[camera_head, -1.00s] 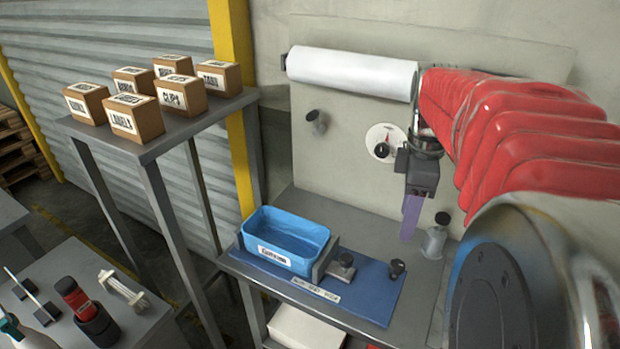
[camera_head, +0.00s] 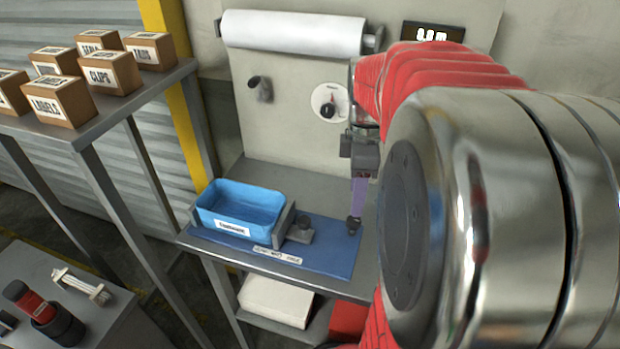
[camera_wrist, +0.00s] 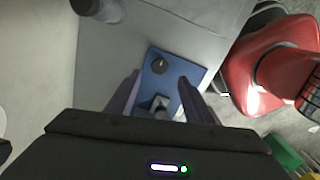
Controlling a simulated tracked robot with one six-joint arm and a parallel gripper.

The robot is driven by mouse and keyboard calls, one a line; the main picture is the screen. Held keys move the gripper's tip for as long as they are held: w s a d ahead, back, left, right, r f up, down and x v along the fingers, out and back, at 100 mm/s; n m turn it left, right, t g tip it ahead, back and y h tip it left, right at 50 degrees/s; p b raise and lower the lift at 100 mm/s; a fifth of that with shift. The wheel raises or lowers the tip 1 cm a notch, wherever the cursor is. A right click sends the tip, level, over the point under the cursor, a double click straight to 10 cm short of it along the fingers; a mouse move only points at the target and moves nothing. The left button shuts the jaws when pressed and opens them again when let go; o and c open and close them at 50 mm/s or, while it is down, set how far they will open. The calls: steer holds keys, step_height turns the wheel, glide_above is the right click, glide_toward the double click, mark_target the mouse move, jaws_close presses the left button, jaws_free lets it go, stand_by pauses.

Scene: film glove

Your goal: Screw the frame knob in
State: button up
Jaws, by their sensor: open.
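A small dark knob (camera_head: 353,226) stands on the right part of the blue mat (camera_head: 335,262). In the wrist view the knob (camera_wrist: 159,66) shows near the line between my fingertips. My gripper (camera_head: 358,206) points down with its purple fingers open, just above or around the knob; I cannot tell which. In the wrist view the gripper (camera_wrist: 158,78) has nothing clasped between its fingers. A grey metal block with a dark top (camera_head: 301,231) sits on the mat left of the knob; it also shows in the wrist view (camera_wrist: 160,103), farther down between the fingers.
A blue bin (camera_head: 243,205) stands at the mat's left end. The wall panel carries a paper roll (camera_head: 292,32), a dial (camera_head: 328,103) and a dark fitting (camera_head: 260,88). A grey canister with a dark top (camera_wrist: 100,8) stands near the mat. Cardboard boxes (camera_head: 112,72) are on the left shelf.

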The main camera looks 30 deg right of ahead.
mark_target(353, 220)
step_height(353, 220, down, 8)
steer(key=shift+r, duration=0.2)
steer(key=shift+c, duration=0.2)
steer(key=c, duration=0.9)
steer(key=shift+a, duration=0.3)
steer(key=shift+c, duration=0.6)
steer(key=shift+d, duration=0.2)
